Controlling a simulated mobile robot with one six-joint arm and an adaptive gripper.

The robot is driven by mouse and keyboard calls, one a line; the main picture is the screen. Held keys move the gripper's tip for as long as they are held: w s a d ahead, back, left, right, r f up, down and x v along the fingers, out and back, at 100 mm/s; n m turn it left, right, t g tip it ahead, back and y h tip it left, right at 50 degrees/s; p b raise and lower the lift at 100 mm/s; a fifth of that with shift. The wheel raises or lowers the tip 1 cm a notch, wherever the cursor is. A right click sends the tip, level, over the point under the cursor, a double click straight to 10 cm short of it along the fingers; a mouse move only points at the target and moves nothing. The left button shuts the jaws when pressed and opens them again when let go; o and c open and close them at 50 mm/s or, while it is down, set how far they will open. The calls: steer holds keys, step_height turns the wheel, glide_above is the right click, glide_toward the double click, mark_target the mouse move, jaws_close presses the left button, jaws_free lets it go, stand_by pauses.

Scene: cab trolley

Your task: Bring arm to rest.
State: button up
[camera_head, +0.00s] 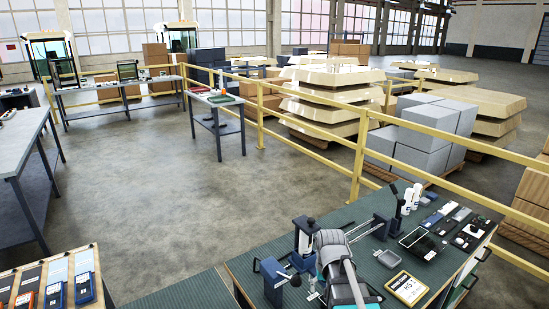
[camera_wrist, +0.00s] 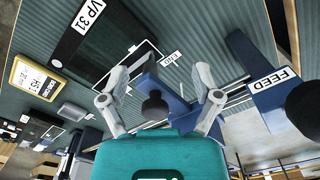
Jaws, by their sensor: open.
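My gripper (camera_wrist: 160,99) shows in the wrist view with its two grey fingers spread apart and its teal housing below them. The jaws are open and hold nothing. A black round knob (camera_wrist: 155,106) on a blue fixture (camera_wrist: 160,72) shows between the fingers; I cannot tell how far it lies from them. In the head view, my grey and teal arm end is low over the trolley's dark green top (camera_head: 262,262), near blue devices. The fingertips cannot be made out there.
A blue part labelled FEED (camera_wrist: 270,83) and a black part labelled VP 31 (camera_wrist: 90,20) are close by. A yellow-framed card (camera_head: 408,287) lies on the trolley, with several small devices behind. A yellow railing (camera_head: 360,150) runs behind. Open floor (camera_head: 170,190) lies left.

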steer(key=s+a+n, duration=0.1)
steer(key=s, duration=0.5)
steer(key=shift+s+a, duration=0.2)
stand_by(1.8)
